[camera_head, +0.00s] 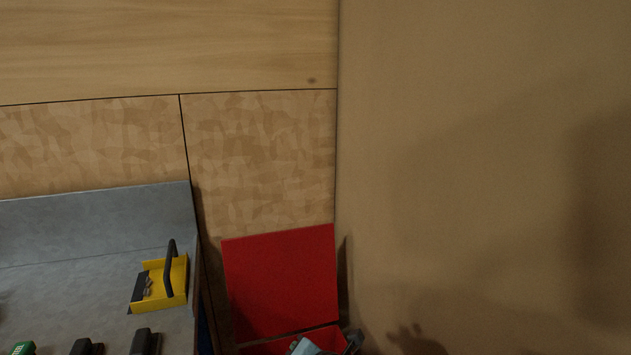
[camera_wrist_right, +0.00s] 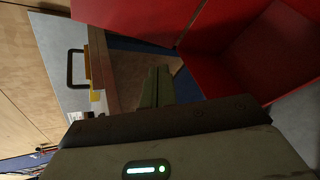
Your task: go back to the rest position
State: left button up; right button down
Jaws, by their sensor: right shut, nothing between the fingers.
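My right gripper (camera_wrist_right: 157,86) shows in the right wrist view, with its two fingers close together and nothing between them. It is beside the red box (camera_wrist_right: 225,75), whose red panels fill the upper right of that view. In the head view the red box's raised lid (camera_head: 280,283) stands near the bottom centre, and the box's lower part is cut off by the frame edge. A grey-blue and dark shape (camera_head: 308,346) shows at the box opening; I cannot tell what it is. My left gripper is not in view.
A grey workbench (camera_head: 75,270) with a raised back is at the lower left. It holds a yellow tray (camera_head: 177,275) with a black handle and several dark items near the front. A brown wall (camera_head: 480,150) fills the right side.

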jog(key=s+d+f+m, duration=0.4)
jog(key=s+f+m, duration=0.3)
jog(key=s+m, duration=0.15)
jog(key=s+d+f+m, duration=0.3)
jog(key=s+f+m, duration=0.35)
jog(key=s, duration=0.35)
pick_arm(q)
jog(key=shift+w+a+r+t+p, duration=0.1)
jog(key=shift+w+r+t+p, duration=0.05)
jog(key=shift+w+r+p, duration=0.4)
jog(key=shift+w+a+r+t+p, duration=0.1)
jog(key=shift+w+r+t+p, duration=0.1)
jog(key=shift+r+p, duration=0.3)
pick_arm(e)
jog(key=s+d+f+m+g+h, duration=0.1)
jog(key=s+d+f+m+h, duration=0.1)
jog(key=s+d+m, duration=0.5)
jog(key=s+d+f+m+h, duration=0.2)
jog(key=s+d+m, duration=0.4)
jog(key=s, duration=1)
jog(key=d, duration=0.3)
jog(key=shift+s+d+f+m+g+h, duration=0.2)
jog(key=shift+d+m+g+h, duration=0.1)
jog(key=shift+d+m+g, duration=0.1)
